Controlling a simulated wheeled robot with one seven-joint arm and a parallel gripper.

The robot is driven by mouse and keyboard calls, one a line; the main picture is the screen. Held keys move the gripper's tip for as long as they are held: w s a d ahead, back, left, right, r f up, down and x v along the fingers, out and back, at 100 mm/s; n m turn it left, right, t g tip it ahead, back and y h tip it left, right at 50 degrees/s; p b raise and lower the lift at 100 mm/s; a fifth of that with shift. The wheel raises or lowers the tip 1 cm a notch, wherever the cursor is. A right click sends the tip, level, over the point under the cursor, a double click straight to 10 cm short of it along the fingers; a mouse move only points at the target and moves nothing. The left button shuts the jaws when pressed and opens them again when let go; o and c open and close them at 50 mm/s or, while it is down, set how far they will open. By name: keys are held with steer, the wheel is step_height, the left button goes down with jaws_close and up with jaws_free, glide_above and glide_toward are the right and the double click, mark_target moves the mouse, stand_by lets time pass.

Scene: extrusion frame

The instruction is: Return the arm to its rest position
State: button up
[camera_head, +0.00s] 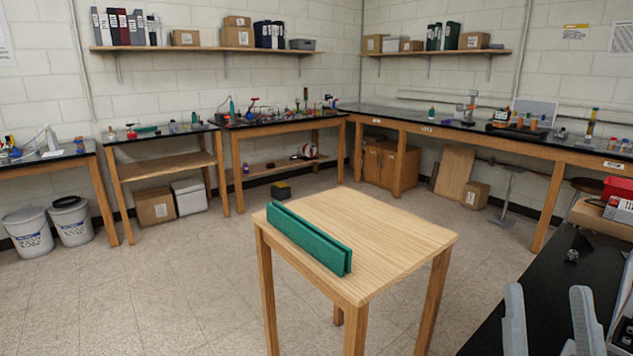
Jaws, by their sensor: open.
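My gripper (548,290) shows at the bottom right, with two pale grey fingers pointing up. The fingers are wide apart and nothing shows between them. The rest of my arm is mostly out of view. A long green piece (308,238), like two upright plates side by side, stands along the left edge of a small wooden table (375,225). My gripper is to the right of that table in the picture, apart from the green piece.
A black bench top (535,295) lies behind and around the fingers at the right, with a red box (617,189) beyond it. Black-topped benches (450,130) with lab items line the walls. Two white buckets (70,221) stand at far left. Floor around the small table is clear.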

steer(key=s+a+f+m+g+y+p, duration=0.1)
steer(key=s+f+g, duration=0.35)
steer(key=f, duration=0.35)
steer(key=s+f+m+g+p, duration=0.1)
steer(key=s+f+m+g, duration=0.15)
steer(key=s+f, duration=0.5)
steer(key=s+a+f+n+g+y+p, duration=0.1)
steer(key=s+f+n+g+y, duration=0.1)
steer(key=s+f, duration=0.2)
steer(key=s+a+f+n+g+y, duration=0.1)
steer(key=s+f+n+g, duration=0.1)
steer(key=s, duration=0.7)
step_height(320, 180, down, 3)
steer(key=shift+s+a+r+g+y+p, duration=0.2)
steer(key=shift+s+a+g+y+p, duration=0.15)
steer(key=shift+g, duration=0.25)
